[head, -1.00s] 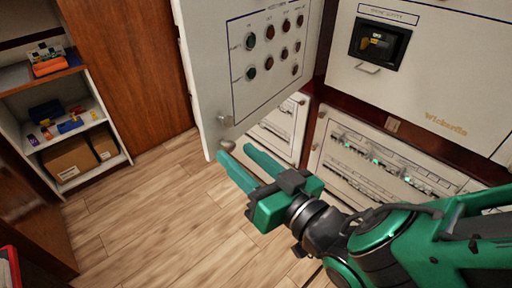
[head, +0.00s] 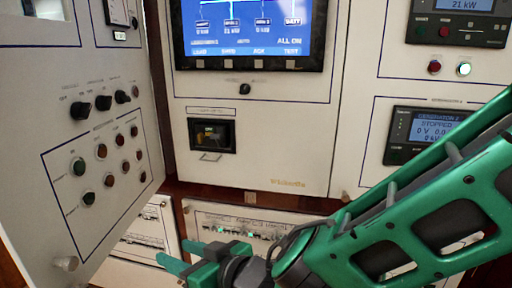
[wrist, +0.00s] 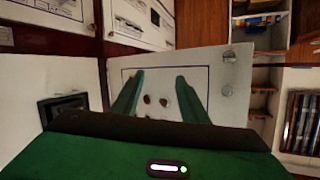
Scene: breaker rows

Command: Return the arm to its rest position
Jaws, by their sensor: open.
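My gripper (head: 185,262) is green with a dark wrist and shows at the bottom of the head view, low in front of the cabinets. Its two fingers are apart, with nothing held between them. In the wrist view the fingers (wrist: 157,95) point toward the open white cabinet door (wrist: 222,70), whose knobs show between them. I cannot tell how near the fingertips are to the door. My green arm reaches in from the right side of the head view.
The open door (head: 75,150) carries knobs and coloured buttons at the left. Behind are a blue display (head: 250,25), a small dark window (head: 212,135), a generator panel (head: 425,130) and a lower breaker panel (head: 235,220). Shelves (wrist: 262,40) stand at the right in the wrist view.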

